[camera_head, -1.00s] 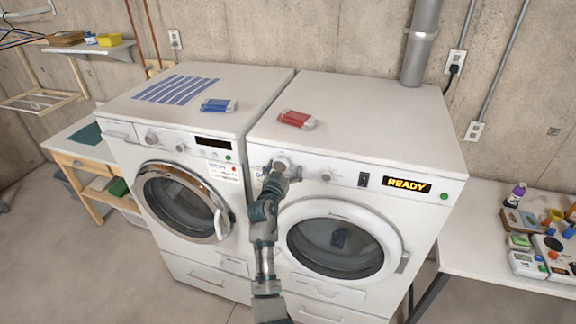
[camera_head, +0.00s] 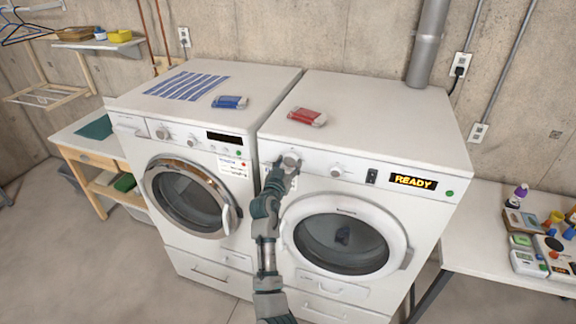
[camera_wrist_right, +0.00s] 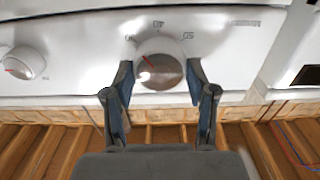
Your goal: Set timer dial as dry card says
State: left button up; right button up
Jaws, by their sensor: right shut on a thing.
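In the right wrist view, the fingers of the gripper (camera_wrist_right: 159,76) lie on both sides of the dial (camera_wrist_right: 160,73). A red mark shows on its face, and upside-down numbers, including 40 and 50, stand around it. A white printed card (camera_head: 232,166) is on the left machine's front; its text is too small to read.
A second knob (camera_head: 337,170) and a dark switch (camera_head: 371,176) are to the right on the panel. A cluttered side table (camera_head: 480,235) stands right.

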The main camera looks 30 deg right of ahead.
jog(key=shift+f+n+b, duration=0.3)
jog(key=shift+n+b, duration=0.1)
jog(key=shift+n, duration=0.5)
jog(key=o, duration=1)
jog(key=shift+o, duration=0.9)
jog(key=shift+w+d+f, duration=0.15)
jog(key=shift+w+d, duration=0.1)
jog(key=shift+w, duration=0.05)
jog(key=shift+s+a, duration=0.15)
jog(key=shift+s, duration=0.15)
jog(key=v, duration=0.7)
jog(key=shift+w, duration=0.2)
